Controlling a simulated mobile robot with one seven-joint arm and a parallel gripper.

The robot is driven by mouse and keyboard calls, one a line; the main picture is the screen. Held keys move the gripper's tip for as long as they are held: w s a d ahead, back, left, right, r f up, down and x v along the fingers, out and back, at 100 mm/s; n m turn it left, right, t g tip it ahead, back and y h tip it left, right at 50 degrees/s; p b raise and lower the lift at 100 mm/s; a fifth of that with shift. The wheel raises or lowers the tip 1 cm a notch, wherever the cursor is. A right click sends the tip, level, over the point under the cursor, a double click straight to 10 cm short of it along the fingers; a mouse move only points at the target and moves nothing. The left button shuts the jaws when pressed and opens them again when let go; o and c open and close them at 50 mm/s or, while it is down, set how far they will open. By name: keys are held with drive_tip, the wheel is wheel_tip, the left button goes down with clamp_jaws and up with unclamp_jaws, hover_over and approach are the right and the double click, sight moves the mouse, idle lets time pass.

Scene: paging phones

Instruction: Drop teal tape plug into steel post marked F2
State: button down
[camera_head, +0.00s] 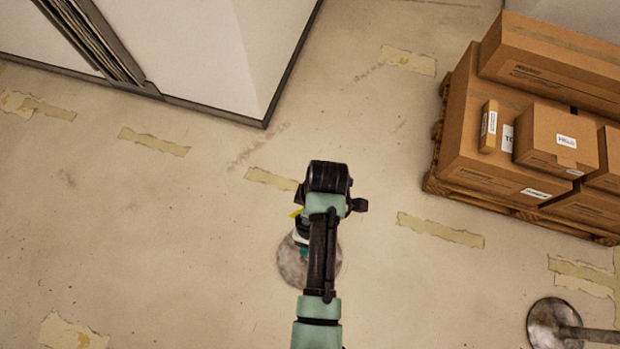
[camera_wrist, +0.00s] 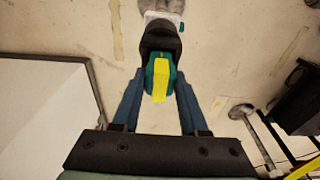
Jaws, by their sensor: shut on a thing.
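My gripper (camera_wrist: 161,84) is shut on the teal tape plug (camera_wrist: 152,82), which has a yellow stripe facing the camera. In the head view my arm hides most of the gripper and plug; a small yellow bit (camera_head: 296,213) shows at its left. Just beyond the plug in the wrist view is a dark rounded piece (camera_wrist: 160,40), with a white part behind it. A steel post's round base (camera_head: 291,268) lies below my arm, partly hidden. I cannot read F2 on it, nor tell whether plug and post touch.
Another post with a round base (camera_head: 546,322) stands at the lower right, also in the wrist view (camera_wrist: 240,111). Boxes (camera_head: 560,140) are stacked on a pallet at the upper right. A white wall block (camera_head: 190,50) stands upper left. The floor at left is clear, with tape scraps.

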drive_tip(key=shift+f+b, duration=0.5)
drive_tip(key=shift+f, duration=0.25)
drive_tip(key=c, duration=0.7)
unclamp_jaws()
drive_tip(key=r+p, duration=0.5)
drive_tip(key=d+r+p, duration=0.1)
drive_tip(key=r+p, duration=0.2)
drive_tip(key=shift+s+r, duration=0.15)
drive_tip(key=shift+s+d+r+p, duration=0.15)
drive_tip(key=shift+r+p, duration=0.15)
drive_tip(key=shift+r, duration=1.05)
